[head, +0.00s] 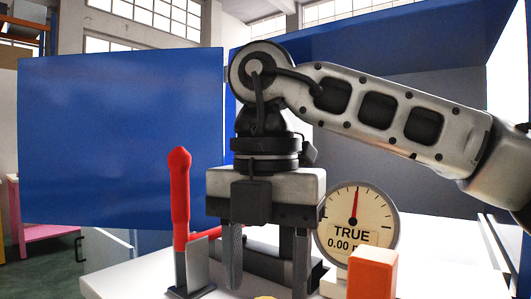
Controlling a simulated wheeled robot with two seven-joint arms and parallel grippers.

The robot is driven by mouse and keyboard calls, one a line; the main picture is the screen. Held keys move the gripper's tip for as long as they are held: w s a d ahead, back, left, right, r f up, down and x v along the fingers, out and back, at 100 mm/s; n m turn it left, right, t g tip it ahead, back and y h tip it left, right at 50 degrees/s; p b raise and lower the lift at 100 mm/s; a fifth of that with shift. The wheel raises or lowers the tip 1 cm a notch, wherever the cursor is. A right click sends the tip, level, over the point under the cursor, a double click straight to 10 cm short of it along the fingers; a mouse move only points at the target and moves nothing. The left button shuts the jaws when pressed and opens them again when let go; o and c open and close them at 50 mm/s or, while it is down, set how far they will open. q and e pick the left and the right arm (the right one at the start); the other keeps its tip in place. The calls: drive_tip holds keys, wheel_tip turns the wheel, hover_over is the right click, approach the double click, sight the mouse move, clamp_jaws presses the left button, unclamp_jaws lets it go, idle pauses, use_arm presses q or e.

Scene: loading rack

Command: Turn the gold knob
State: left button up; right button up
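A small sliver of yellow-gold, which may be the gold knob (265,297), shows at the bottom edge of the head view; the rest of it is cut off. My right gripper (267,284) comes in from the right and points down. Its two fingers are apart with a wide gap, and I see nothing held between them. The gold piece appears below the gap; I cannot tell the distance in depth. My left gripper is not in view.
A red lever handle (180,200) stands upright left of the gripper. A round gauge (375,215) reading "TRUE 0.00" and an orange block (373,275) stand to its right on a white surface (125,283). Blue panels (110,130) rise behind.

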use_arm(q)
drive_tip(key=p, duration=0.2)
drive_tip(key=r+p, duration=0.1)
drive_tip(key=p, duration=0.1)
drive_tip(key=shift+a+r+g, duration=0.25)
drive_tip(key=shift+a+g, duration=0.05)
use_arm(e)
wheel_tip(320, 180, up, 13)
